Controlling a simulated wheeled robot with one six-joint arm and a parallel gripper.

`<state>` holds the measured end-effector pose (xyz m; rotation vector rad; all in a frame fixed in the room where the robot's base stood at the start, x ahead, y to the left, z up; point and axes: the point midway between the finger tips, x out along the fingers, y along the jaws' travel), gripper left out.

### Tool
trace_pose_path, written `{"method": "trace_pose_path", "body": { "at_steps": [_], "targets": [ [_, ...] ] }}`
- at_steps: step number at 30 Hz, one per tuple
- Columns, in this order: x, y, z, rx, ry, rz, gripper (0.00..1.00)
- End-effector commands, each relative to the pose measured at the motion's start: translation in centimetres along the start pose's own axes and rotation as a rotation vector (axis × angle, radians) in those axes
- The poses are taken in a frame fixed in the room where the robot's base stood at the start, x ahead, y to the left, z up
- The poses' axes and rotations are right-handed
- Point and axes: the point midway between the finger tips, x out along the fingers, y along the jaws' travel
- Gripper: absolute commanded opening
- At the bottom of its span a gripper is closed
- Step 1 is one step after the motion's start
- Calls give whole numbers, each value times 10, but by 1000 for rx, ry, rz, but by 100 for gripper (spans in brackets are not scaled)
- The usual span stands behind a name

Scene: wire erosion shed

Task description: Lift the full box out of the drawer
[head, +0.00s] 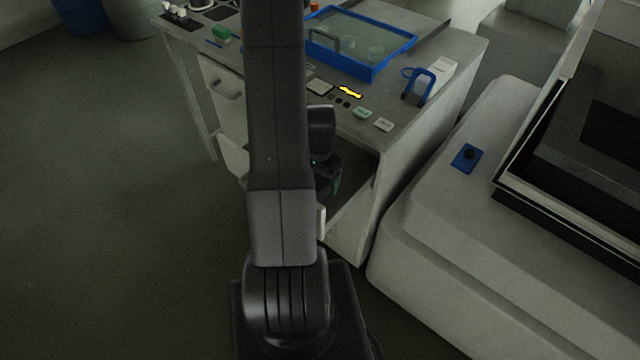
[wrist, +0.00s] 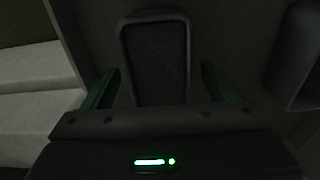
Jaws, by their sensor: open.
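In the wrist view a dark grey rounded box (wrist: 187,62) lies ahead, filled to near its rim with a speckled grainy material. My gripper (wrist: 160,72) is open, with one green-faced finger to the left and one to the right of the box's near part. I cannot tell whether they touch it. The box sits on the dark floor of what looks like the drawer (wrist: 232,40). In the head view my gripper (head: 331,182) is low by the workbench, and my arm hides much of the drawer and the box.
Another rounded container (wrist: 272,75) is at the wrist view's right edge; its contents are unclear. The workbench (head: 400,150) carries a blue-framed glass-topped case (head: 365,45) and small items. A pale machine (head: 440,240) stands close to the right. Open floor lies left.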

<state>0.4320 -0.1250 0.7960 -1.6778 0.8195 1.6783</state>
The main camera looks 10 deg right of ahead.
Motion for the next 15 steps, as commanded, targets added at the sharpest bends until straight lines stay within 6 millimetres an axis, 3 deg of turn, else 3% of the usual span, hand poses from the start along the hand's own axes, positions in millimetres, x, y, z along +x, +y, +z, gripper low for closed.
{"method": "trace_pose_path", "body": {
  "at_steps": [6,15],
  "targets": [
    [18,1,0,0,-1,1,82],
    [21,0,0,0,0,0,82]
  ]
}}
